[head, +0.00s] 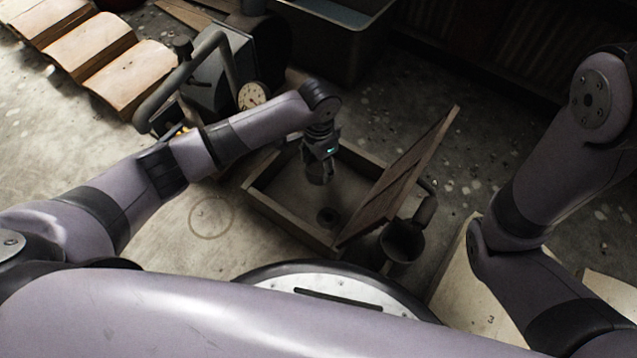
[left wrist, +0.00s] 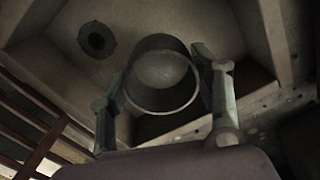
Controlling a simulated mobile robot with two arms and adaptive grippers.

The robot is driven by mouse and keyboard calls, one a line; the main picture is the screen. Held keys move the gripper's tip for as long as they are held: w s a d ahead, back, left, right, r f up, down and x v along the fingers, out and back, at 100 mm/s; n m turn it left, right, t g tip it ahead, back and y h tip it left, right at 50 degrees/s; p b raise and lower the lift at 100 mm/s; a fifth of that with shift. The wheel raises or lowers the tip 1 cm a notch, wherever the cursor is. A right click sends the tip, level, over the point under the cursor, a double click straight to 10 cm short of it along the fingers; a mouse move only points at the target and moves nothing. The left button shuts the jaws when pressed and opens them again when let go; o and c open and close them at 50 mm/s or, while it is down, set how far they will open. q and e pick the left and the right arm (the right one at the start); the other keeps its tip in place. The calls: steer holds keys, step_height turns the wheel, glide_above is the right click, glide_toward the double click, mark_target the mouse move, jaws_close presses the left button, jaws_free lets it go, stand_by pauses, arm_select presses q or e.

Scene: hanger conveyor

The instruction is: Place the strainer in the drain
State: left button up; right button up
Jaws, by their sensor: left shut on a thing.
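My left gripper (head: 318,168) points down into the shallow square basin (head: 278,207). In the left wrist view its two fingers (left wrist: 164,92) are closed on either side of a dark, round, cup-like strainer (left wrist: 160,98). The strainer is held above the basin floor, apart from the drain. The drain is a dark round hole (head: 327,217) in the basin floor, nearer the front than the gripper. It also shows at the upper left of the left wrist view (left wrist: 96,40). My right arm is at the right edge; its gripper is out of sight.
Machinery with a dial (head: 251,95) stands behind my left arm. Bare floor (head: 185,215) lies left of the basin.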

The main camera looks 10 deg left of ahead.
mark_target(318, 173)
arm_select(q)
step_height(318, 173, down, 7)
steer(key=b, duration=0.4)
steer(key=shift+r, duration=0.4)
steer(key=shift+f, duration=0.15)
steer(key=o, duration=1.3)
